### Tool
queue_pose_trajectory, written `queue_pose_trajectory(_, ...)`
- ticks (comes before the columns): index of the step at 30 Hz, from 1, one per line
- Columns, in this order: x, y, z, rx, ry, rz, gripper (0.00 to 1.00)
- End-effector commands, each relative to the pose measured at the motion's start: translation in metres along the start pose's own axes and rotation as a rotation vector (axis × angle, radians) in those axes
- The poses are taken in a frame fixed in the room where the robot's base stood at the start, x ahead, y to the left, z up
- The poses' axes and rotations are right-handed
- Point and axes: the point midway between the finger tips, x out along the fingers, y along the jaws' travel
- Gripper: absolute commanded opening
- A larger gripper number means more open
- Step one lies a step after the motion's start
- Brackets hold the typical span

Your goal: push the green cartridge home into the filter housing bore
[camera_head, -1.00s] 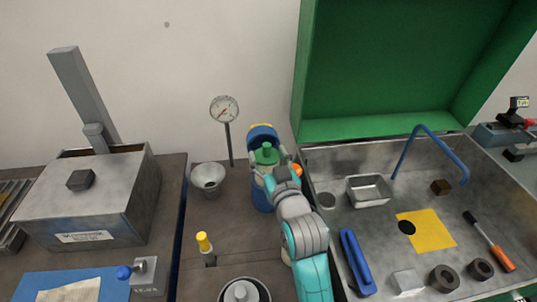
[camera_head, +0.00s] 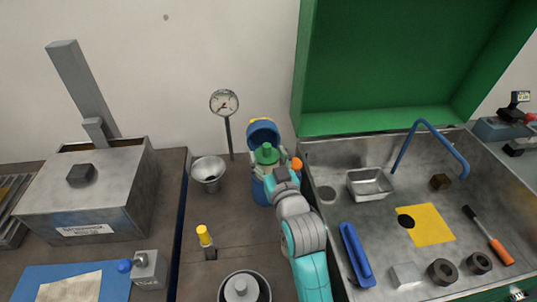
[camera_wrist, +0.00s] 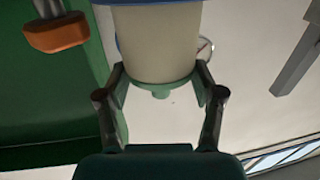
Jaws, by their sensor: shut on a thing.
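The green cartridge (camera_head: 266,154) stands upright at the top of the blue filter housing (camera_head: 260,192), whose blue lid (camera_head: 262,130) is tipped open behind it. My gripper (camera_head: 277,166) is shut on the cartridge near its green end. In the wrist view, my gripper (camera_wrist: 160,78) has a finger on each side of the cartridge. The cartridge's cream body (camera_wrist: 157,45) shows between its green end and the blue rim (camera_wrist: 155,3) at the picture's top edge, so part of it stands out of the bore. The inside of the bore is hidden.
An orange knob (camera_head: 296,164) sits right of the housing. A metal funnel cup (camera_head: 208,172) and a gauge (camera_head: 224,102) stand to the left. A yellow-topped piece (camera_head: 204,236) and a chuck (camera_head: 242,288) are in front. A metal tray station (camera_head: 340,215) lies to the right.

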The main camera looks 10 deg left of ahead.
Motion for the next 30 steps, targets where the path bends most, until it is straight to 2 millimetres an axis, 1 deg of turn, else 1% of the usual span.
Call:
queue_pose_trajectory(11,0.0,0.0,0.009,0.0,0.0,0.0,0.25)
queue_pose_trajectory(30,0.0,0.0,0.029,0.001,-0.014,0.0,0.25)
